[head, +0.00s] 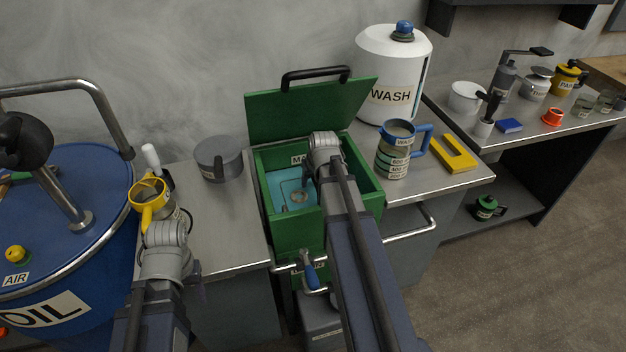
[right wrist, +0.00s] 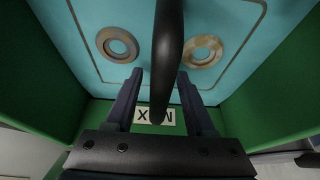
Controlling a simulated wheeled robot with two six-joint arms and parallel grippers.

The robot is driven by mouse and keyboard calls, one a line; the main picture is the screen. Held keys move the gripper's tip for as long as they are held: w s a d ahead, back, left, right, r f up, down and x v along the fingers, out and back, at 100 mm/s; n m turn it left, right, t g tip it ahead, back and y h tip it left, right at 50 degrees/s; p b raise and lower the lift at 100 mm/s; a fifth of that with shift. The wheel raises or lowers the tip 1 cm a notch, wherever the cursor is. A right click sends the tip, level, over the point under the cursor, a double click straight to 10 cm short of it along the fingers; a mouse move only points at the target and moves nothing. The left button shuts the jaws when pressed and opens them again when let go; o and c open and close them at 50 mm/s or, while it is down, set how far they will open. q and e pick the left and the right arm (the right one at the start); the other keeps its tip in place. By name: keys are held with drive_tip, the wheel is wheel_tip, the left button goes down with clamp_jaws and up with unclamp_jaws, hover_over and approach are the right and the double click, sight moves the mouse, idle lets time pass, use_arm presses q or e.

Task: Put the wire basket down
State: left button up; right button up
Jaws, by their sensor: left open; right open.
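The wire basket (right wrist: 168,55) sits low in the open green tank (head: 375,193), in teal liquid. Its thin wire outline shows in the head view (head: 283,190), and its dark upright handle in the right wrist view. Ring-shaped parts (right wrist: 117,45) show inside the wire outline. My right gripper (right wrist: 158,88) reaches down into the tank; its open fingers stand on either side of the handle. In the head view its own arm hides its fingertips.
The tank's green lid (head: 310,108) stands open at the back. A white WASH container (head: 392,75), a blue-handled jug (head: 397,150) and a yellow block (head: 453,153) stand to the right. A grey round pot (head: 219,160) stands left. Some bare bench lies between pot and mug.

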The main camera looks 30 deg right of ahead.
drive_tip(key=p+v, duration=0.9)
drive_tip(key=v, duration=0.2)
drive_tip(key=shift+s+r+p, duration=0.1)
drive_tip(key=shift+s+p, duration=0.05)
drive_tip(key=shift+p, duration=0.25)
use_arm(q)
wheel_tip(320, 180, up, 10)
drive_tip(key=shift+r, duration=0.2)
